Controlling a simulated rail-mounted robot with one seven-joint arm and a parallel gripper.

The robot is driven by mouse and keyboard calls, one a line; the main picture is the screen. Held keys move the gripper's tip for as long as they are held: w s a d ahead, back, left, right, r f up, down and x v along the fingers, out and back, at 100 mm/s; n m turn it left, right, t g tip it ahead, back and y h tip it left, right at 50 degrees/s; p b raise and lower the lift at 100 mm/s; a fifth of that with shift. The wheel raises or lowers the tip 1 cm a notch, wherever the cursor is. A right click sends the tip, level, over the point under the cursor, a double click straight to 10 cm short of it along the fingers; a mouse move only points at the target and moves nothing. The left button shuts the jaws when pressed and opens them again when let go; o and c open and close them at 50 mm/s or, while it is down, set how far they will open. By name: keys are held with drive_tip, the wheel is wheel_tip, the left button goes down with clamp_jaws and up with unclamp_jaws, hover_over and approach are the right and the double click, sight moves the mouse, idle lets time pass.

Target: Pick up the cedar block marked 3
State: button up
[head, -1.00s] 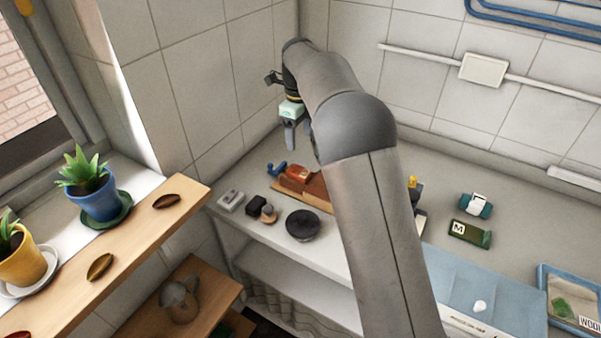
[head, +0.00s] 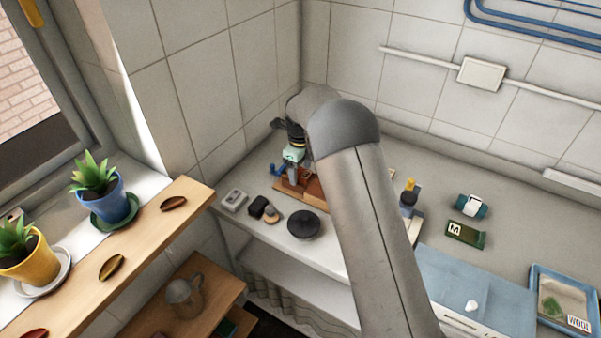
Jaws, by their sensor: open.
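My gripper (head: 296,176) hangs low over a wooden board (head: 315,190) at the back left of the counter. It points down, and its jaws are open. Its fingers and the arm cover part of the board and what lies on it. No block with a readable 3 shows in this view. I cannot tell whether the cedar block is between or below the fingers. A blue thing (head: 277,169) sits at the board's left end, close beside the gripper.
A black round dish (head: 303,224), a dark item (head: 258,206) and a pale grey block (head: 234,200) lie in front of the board. A dark bottle with a yellow top (head: 409,197), a green box marked M (head: 466,233) and a blue tray (head: 537,300) are right of my arm.

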drive_tip(key=c, duration=1.1)
drive_tip(key=shift+o, duration=0.2)
drive_tip(key=shift+r, duration=0.1)
